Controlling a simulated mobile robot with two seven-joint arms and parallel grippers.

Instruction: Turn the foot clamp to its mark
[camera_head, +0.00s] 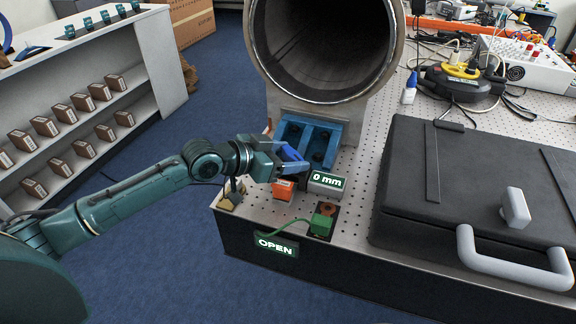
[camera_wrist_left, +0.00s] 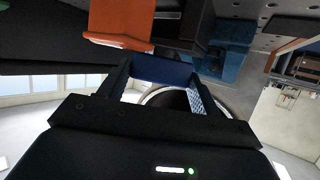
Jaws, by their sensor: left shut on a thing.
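My left gripper (camera_head: 288,162) reaches in from the left to the front of the pipe stand and is shut on a blue bar (camera_head: 291,154), which looks like the handle of the foot clamp. In the left wrist view the blue bar (camera_wrist_left: 162,70) lies across between the two fingers. The blue foot bracket (camera_head: 322,137) sits under the large pipe, just behind the gripper. An orange block (camera_head: 284,189) is just in front of the gripper; it also shows in the left wrist view (camera_wrist_left: 120,22). The clamp's mark is not clearly visible. My right gripper is not in view.
A display (camera_head: 326,181) reads "0 mm". The steel pipe (camera_head: 322,97) stands behind. A black case (camera_head: 470,190) fills the right side.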

